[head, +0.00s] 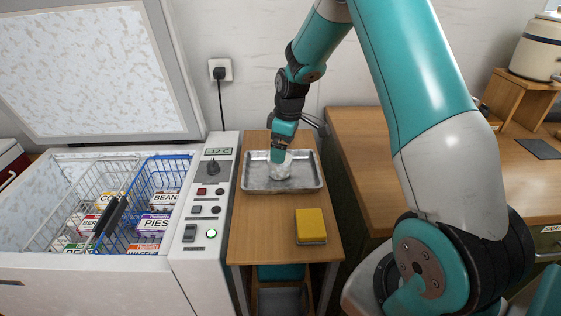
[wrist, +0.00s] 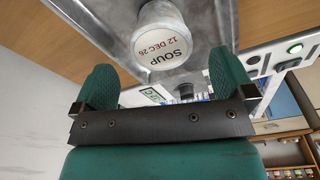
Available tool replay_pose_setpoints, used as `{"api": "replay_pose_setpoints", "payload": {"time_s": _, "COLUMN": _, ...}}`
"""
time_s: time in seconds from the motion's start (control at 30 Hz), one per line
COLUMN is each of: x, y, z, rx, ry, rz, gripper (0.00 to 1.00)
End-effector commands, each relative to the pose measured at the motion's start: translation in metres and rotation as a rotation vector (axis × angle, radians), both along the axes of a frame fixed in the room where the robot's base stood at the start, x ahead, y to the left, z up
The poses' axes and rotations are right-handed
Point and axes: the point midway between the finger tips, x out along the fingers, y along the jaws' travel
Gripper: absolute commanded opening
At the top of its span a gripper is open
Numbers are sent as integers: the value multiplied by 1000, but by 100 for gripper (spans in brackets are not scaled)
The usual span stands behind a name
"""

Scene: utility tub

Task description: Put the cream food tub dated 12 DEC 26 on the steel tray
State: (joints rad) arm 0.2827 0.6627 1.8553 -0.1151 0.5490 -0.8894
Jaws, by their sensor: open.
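The cream food tub (head: 284,172) stands on the steel tray (head: 255,182) in the head view, partly hidden by my gripper (head: 281,152). In the wrist view the tub (wrist: 165,20) shows its round lid, printed SOUP and 12 DEC 26, with the tray (wrist: 215,25) beneath it. My gripper (wrist: 160,82) is open. Its two teal fingers are spread, and the tub's lid shows beyond and between their tips. I see no finger pressing on the tub.
A yellow-topped block (head: 310,224) lies on the wooden stand (head: 262,238) in front of the tray. The open freezer at left holds wire baskets (head: 160,175) with labelled food packs. A control panel (head: 207,200) reading -12 C lies between. A wooden counter (head: 390,150) is at right.

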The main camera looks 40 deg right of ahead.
Motion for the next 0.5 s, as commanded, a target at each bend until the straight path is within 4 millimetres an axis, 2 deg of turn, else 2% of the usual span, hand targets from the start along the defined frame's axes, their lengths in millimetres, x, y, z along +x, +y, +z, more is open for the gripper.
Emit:
{"api": "replay_pose_setpoints", "payload": {"time_s": 0.1, "x": -2, "y": -2, "z": 24, "rx": 0, "ry": -4, "rz": 0, "gripper": 100}}
{"api": "replay_pose_setpoints", "payload": {"time_s": 0.37, "x": -7, "y": 1, "z": 56, "rx": 4, "ry": -2, "rz": 1, "gripper": 100}}
{"api": "replay_pose_setpoints", "payload": {"time_s": 0.47, "x": -18, "y": 31, "z": 76, "rx": 25, "ry": -10, "rz": 4, "gripper": 100}}
{"api": "replay_pose_setpoints", "payload": {"time_s": 0.5, "x": -27, "y": 52, "z": 87, "rx": 41, "ry": -13, "rz": 3, "gripper": 100}}
